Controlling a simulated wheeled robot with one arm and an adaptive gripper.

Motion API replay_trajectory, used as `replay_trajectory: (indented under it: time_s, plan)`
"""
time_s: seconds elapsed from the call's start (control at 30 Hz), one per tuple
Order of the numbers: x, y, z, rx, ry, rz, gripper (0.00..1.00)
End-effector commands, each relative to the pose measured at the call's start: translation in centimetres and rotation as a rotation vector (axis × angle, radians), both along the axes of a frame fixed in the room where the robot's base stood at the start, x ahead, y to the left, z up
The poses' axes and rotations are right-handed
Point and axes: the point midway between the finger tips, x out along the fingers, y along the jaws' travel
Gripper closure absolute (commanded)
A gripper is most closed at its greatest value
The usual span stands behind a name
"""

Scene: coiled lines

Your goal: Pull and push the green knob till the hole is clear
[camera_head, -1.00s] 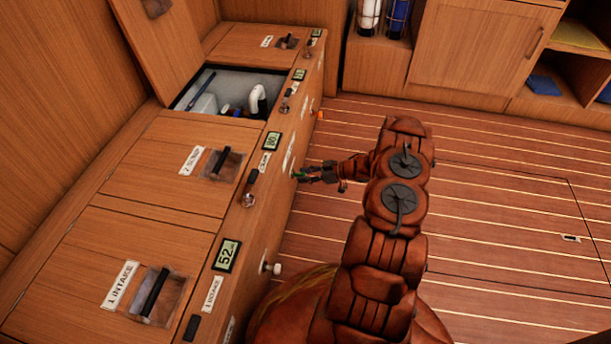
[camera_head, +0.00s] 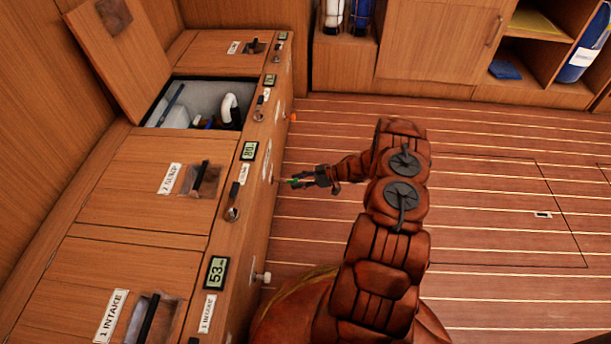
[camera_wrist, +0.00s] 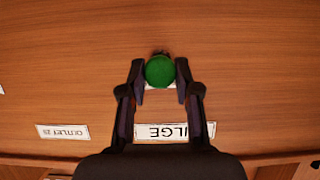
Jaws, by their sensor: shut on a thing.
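The green knob (camera_wrist: 159,71) is round and sits between my gripper's two fingertips in the wrist view. In the head view the green knob (camera_head: 291,181) is a small spot at the tip of my gripper (camera_head: 300,180), a little out from the bench's front face. My gripper (camera_wrist: 160,77) is shut on the knob. A small dark patch shows on the wood just behind the knob in the wrist view. The knob hides most of what is behind it, so I cannot tell the state of the hole.
A "BILGE"-like label (camera_wrist: 175,131), partly hidden, and an "OUTLET" label (camera_wrist: 62,131) are on the wood panel. The bench (camera_head: 150,190) has lids with latches; one lid (camera_head: 118,45) stands open over a compartment. A white knob (camera_head: 262,277) sticks out nearer me. The plank floor (camera_head: 480,200) is clear.

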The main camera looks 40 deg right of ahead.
Motion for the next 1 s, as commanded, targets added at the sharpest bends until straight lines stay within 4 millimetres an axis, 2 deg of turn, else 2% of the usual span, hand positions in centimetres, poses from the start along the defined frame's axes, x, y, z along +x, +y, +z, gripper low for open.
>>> replay_trajectory:
  time_s: [0.1, 0.33, 0.37, 0.6, 1.0]
  plan:
    - [0.09, 0.74, -0.11, -0.001, 0.002, 0.019, 1.0]
    - [0.12, 0.74, -0.15, -0.002, 0.001, 0.02, 1.0]
    - [0.11, 0.73, -0.15, -0.002, 0.001, 0.02, 0.67]
    - [0.09, 0.62, -0.09, -0.002, 0.0, 0.018, 0.43]
    - [-0.23, 0.07, 0.2, -0.002, -0.001, 0.016, 0.43]
